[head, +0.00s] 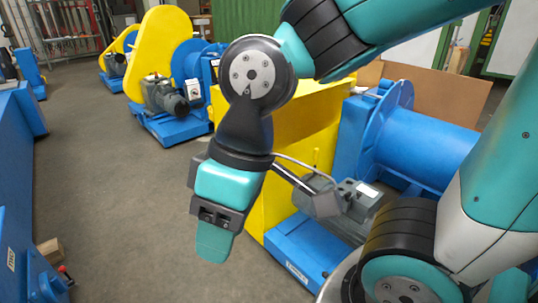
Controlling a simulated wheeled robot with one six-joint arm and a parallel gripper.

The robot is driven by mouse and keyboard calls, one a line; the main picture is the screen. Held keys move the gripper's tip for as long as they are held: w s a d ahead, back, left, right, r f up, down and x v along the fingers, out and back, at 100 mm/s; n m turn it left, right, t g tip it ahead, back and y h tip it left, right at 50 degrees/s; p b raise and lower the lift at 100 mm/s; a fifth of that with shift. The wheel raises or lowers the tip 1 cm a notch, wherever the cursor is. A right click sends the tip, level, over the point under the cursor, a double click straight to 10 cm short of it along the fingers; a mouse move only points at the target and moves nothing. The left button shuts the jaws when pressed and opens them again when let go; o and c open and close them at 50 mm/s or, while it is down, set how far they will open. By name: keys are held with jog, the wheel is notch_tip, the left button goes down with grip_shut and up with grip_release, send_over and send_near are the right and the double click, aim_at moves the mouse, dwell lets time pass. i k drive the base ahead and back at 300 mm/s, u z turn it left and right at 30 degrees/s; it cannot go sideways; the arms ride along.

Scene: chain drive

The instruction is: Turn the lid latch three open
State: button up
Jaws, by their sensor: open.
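My gripper (214,240) points downward near the middle of the view, in front of the yellow cover (262,212) of the nearest drive. It is open, and I see nothing held between its fingers. It appears apart from the cover, though the depth is hard to judge. A small yellow fitting (317,159) stands on the cover's side; I cannot tell whether it is a latch. I cannot make out lid latch three. My arm hides much of the cover and its top.
A grey motor (352,205) and a blue base (300,255) sit beside the cover, with a blue drum (425,145) behind. Another yellow-guarded machine (160,50) stands at the back left. Blue equipment (15,160) lines the left edge. The grey floor (120,220) between is clear.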

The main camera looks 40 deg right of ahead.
aim_at(347, 196)
jog(key=i, duration=2)
jog(key=z, duration=1.95)
